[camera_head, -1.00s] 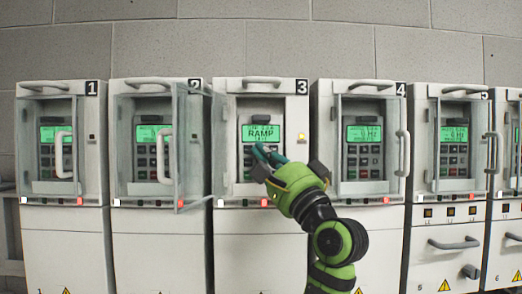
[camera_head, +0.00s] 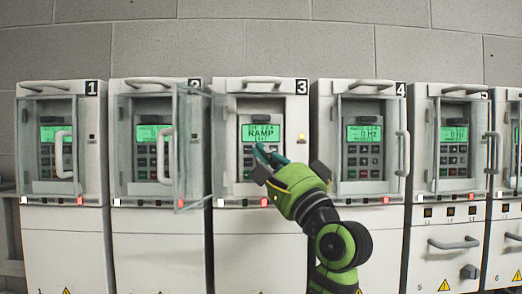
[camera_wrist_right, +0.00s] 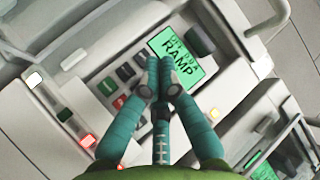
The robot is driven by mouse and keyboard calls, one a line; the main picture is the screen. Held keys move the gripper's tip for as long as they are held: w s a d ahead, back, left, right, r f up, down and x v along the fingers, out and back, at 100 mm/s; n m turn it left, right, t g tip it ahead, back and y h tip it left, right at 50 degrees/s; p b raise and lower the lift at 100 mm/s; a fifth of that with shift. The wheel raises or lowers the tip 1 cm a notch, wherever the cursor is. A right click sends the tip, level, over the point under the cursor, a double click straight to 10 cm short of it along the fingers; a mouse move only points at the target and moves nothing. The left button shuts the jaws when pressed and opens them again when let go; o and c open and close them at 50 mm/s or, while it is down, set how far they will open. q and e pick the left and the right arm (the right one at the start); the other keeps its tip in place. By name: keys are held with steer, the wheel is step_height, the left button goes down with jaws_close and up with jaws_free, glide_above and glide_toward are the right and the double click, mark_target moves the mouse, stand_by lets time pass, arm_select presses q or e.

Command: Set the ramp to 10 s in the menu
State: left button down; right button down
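Drive cabinet 3 (camera_head: 262,240) stands in the middle of the row. Its green display (camera_head: 261,133) reads RAMP in large letters, with small text above and below too fine to read. The display also shows tilted in the right wrist view (camera_wrist_right: 176,62). Below it is a keypad (camera_wrist_right: 107,86) with dark, grey, green and red keys. My right gripper (camera_head: 262,153) is shut and empty, its teal fingertips together over the keypad just below the display. In the right wrist view the fingertips (camera_wrist_right: 155,75) hide some keys; contact cannot be told. My left gripper is not in view.
Cabinet 2 (camera_head: 158,240) and cabinet 4 (camera_head: 358,245) flank it, with clear doors and protruding handles. A clear panel stands out between cabinets 2 and 3. Cabinet 3 has a bar handle (camera_head: 262,81) on top and small lamps along the ledge below its keypad.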

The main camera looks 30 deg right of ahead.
steer(key=shift+w+d, duration=0.35)
steer(key=shift+w, duration=0.3)
stand_by(1.1)
steer(key=shift+s+a, duration=0.1)
steer(key=shift+s, duration=0.05)
steer(key=shift+s+a, duration=0.3)
steer(key=shift+s, duration=0.2)
steer(key=shift+d, duration=0.1)
steer(key=shift+s+d, duration=0.35)
steer(key=shift+d, duration=0.2)
steer(key=shift+s+d, duration=0.35)
steer(key=shift+d, duration=0.2)
steer(key=shift+w+a, duration=0.1)
steer(key=shift+w, duration=0.15)
steer(key=shift+w+d, duration=0.2)
